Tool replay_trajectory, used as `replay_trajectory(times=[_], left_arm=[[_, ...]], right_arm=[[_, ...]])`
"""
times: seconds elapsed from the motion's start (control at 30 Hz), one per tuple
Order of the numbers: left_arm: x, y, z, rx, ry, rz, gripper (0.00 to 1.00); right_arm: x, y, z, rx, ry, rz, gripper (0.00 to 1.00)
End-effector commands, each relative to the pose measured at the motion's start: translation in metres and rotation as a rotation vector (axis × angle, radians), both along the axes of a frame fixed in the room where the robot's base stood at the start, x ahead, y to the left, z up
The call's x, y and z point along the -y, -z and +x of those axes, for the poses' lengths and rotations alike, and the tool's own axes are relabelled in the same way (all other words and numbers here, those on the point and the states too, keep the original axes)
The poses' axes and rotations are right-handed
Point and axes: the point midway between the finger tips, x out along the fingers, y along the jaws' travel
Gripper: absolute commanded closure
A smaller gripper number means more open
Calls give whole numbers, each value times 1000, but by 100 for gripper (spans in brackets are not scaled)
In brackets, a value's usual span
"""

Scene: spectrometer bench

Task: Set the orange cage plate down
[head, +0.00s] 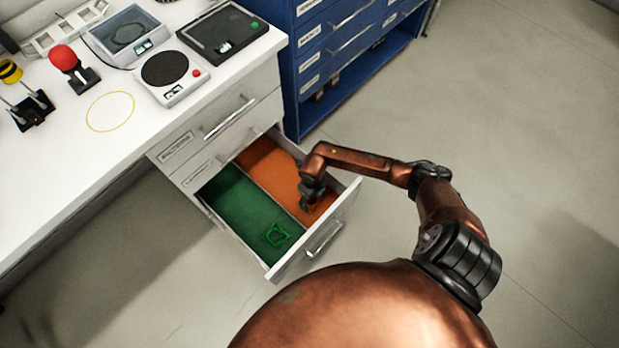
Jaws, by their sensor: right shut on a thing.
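My right gripper (308,202) points down into the orange-lined compartment (268,170) of the open drawer, near its front end. It is shut on the orange cage plate, which I can barely make out against the orange lining and behind the fingers. I cannot tell whether the plate touches the compartment floor. A green cage plate (277,235) lies in the green-lined compartment (236,204) beside it, near the front. My left gripper is not in view.
The open drawer's front panel (342,215) and thin divider stand close around my gripper. Above is a white bench with a round-topped device (172,75), a dark tray (222,35), a red-knobbed post (66,60) and a yellow ring marking (110,111). A blue cabinet (330,50) stands behind.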

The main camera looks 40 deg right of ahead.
Motion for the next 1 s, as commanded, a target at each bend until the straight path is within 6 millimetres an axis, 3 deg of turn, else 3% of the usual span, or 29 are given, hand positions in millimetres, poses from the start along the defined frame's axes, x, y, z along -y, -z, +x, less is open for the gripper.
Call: replay_trajectory(times=[0.43, 0.47, 0.5, 0.7, 1.0], left_arm=[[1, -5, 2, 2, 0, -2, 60], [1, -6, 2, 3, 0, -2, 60], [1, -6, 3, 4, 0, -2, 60], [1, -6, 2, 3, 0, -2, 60], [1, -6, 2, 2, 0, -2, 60]], right_arm=[[0, 3, 0, 1, 0, 0, 70], [0, 4, 0, 1, 0, 0, 43], [0, 3, 0, 1, 0, 0, 40], [0, 3, 0, 1, 0, 0, 26], [0, 2, 0, 1, 0, 0, 26]])
